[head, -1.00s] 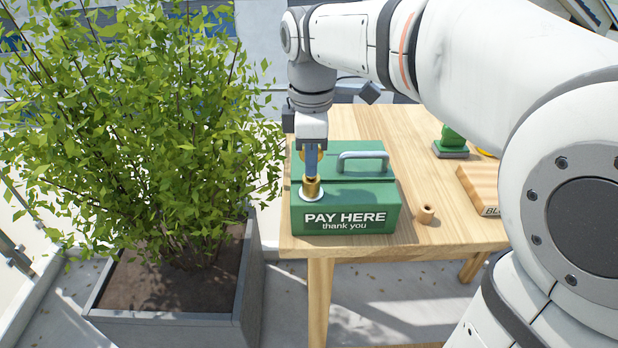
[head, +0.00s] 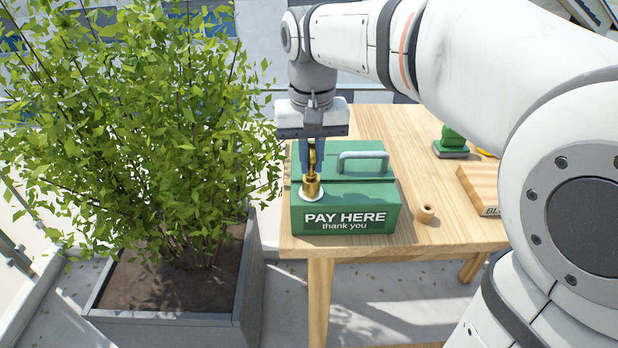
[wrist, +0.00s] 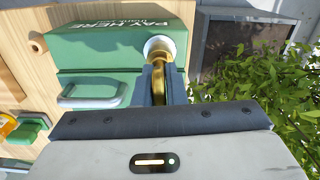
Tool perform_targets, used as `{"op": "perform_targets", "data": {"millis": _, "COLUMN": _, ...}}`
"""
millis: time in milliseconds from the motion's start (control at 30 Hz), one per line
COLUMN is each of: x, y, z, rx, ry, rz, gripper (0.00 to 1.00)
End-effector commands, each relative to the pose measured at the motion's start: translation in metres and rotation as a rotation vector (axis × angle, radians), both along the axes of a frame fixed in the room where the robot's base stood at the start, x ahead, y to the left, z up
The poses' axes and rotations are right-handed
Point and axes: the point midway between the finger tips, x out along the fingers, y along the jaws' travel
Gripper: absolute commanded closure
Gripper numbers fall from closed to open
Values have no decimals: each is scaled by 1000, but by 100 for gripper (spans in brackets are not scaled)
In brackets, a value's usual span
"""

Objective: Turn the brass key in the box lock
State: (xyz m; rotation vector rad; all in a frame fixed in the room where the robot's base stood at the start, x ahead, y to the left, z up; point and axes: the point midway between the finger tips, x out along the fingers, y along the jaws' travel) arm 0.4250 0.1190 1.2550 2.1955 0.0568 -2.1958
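The green box (head: 347,195) marked "PAY HERE thank you" stands on the wooden table, with a grey handle (head: 363,161) on its lid. A brass lock barrel (head: 312,187) in a pale round collar sits at the lid's left front. The brass key (head: 312,155) stands upright above the barrel; its lower end is not visible. My gripper (head: 312,165) points down over it, fingers on its left and right, shut on the key. In the wrist view, the key (wrist: 158,88) shows as a narrow brass strip between the dark fingers, seen nearly edge-on.
A small wooden ring-like piece (head: 425,214) lies right of the box. A green-topped object (head: 453,142) and a wooden block (head: 483,190) stand farther right. A leafy bush in a grey planter (head: 165,320) stands close on the left. The table's front edge is near the box.

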Motion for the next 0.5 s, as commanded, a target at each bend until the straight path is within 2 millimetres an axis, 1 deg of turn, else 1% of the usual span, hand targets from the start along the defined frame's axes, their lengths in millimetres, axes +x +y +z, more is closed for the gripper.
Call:
{"op": "perform_targets", "data": {"millis": 33, "x": 0, "y": 0, "z": 0, "rx": 0, "ry": 0, "rz": 5, "gripper": 85}}
{"op": "perform_targets", "data": {"millis": 300, "x": 0, "y": 0, "z": 0, "rx": 0, "ry": 0, "rz": 8, "gripper": 64}}
{"op": "perform_targets", "data": {"millis": 500, "x": 0, "y": 0, "z": 0, "rx": 0, "ry": 0, "rz": 9, "gripper": 64}}
